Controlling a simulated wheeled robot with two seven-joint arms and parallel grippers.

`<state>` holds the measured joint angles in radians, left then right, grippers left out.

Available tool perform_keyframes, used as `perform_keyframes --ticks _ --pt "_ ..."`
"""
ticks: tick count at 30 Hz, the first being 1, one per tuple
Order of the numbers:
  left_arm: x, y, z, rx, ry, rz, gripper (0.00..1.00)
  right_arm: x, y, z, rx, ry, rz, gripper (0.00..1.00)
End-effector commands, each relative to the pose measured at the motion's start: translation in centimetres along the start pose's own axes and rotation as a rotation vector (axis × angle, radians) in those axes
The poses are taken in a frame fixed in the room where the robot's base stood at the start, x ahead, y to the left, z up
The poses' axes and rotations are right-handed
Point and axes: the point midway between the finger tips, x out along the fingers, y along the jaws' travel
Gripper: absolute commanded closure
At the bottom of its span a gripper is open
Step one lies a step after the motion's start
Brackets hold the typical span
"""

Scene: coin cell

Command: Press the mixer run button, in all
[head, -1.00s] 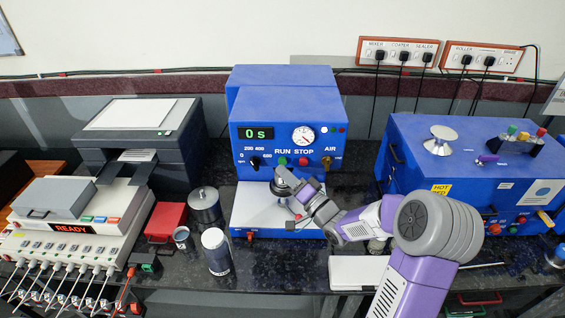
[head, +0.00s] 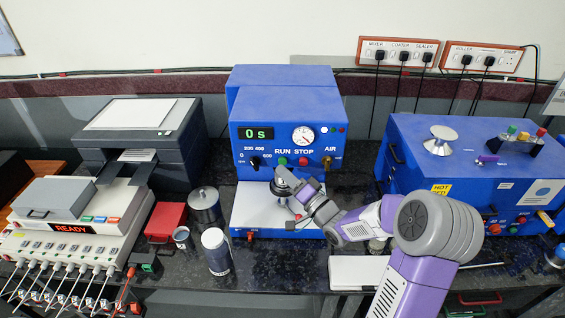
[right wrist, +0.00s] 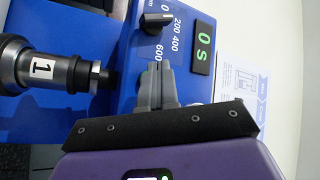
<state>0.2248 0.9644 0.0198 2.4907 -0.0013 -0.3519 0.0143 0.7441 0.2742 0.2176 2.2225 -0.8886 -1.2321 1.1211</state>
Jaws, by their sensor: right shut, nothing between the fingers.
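The mixer is the blue machine (head: 250,108) at the back centre, with a green display (head: 256,133) reading 0 s. Its green run button (head: 282,161) sits under the word RUN, left of the red stop button (head: 303,162). My right gripper (head: 300,193) is in front of the machine, below these buttons. In the right wrist view the gripper (right wrist: 157,80) is shut and empty, its tips close to the panel beside the 600 mark. My left gripper is out of view.
The selector knob (right wrist: 155,20) is on the panel. A blue hot-bed machine (head: 420,140) is at the right. A white-topped jar (head: 216,250) and a metal canister (head: 204,205) stand at the left.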

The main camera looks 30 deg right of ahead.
Motion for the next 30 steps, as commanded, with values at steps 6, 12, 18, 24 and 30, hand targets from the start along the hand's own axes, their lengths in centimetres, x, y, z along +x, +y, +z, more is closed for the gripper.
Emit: perform_keyframes --ticks 6,12,18,24,30 --pt "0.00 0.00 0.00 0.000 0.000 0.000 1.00 0.00 0.00 0.00 0.000 0.000 0.000 1.00" --pt "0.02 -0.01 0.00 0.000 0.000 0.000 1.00 0.07 0.06 -0.04 0.000 0.000 0.000 1.00" --pt "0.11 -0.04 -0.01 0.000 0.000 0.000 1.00 0.53 0.42 -0.36 0.001 0.000 0.000 1.00" --pt "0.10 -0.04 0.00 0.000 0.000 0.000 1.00 0.59 0.46 -0.43 0.001 0.000 0.001 1.00" --pt "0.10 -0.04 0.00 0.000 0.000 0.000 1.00 0.61 0.46 -0.44 0.000 0.000 0.000 1.00"
